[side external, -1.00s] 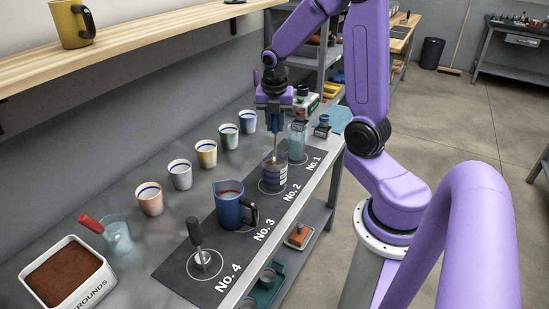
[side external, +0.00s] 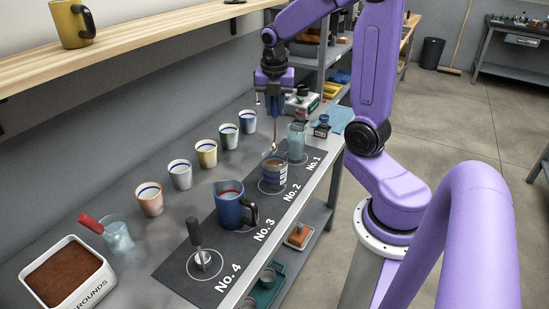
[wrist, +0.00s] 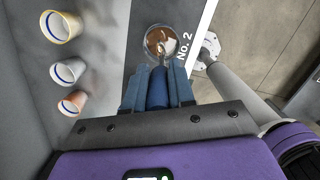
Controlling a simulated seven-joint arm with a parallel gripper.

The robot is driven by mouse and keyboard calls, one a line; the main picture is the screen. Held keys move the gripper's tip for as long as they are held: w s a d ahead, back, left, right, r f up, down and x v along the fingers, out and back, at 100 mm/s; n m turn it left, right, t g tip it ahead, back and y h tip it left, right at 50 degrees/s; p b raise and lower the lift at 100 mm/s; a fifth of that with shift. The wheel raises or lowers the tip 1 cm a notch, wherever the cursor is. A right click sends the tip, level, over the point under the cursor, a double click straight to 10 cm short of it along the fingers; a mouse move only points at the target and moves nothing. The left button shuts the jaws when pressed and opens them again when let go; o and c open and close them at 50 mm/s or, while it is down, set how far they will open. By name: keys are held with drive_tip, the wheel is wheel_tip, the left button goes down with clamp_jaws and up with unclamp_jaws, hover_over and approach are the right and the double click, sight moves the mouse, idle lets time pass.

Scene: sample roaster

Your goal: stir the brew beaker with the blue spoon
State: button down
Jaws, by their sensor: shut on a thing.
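My gripper (side external: 275,112) is above the beaker, shut on the blue spoon. The spoon's blue handle (wrist: 157,90) sits between the jaws in the wrist view. Its metal shaft (side external: 275,133) points down, and its bowl appears at or just above the beaker's rim. Fingers partly hide the handle in the side view.
A blue jug (side external: 230,208) stands by No. 3 and a dark-handled tool (side external: 197,240) by No. 4. A clear bluish vessel (side external: 297,143) is behind the beaker, by No. 1. Several cups (side external: 180,175) line the wall side. A grounds bin (side external: 92,284) is at the front left.

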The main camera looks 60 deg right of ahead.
idle(0.3)
drive_tip(key=shift+r, duration=2)
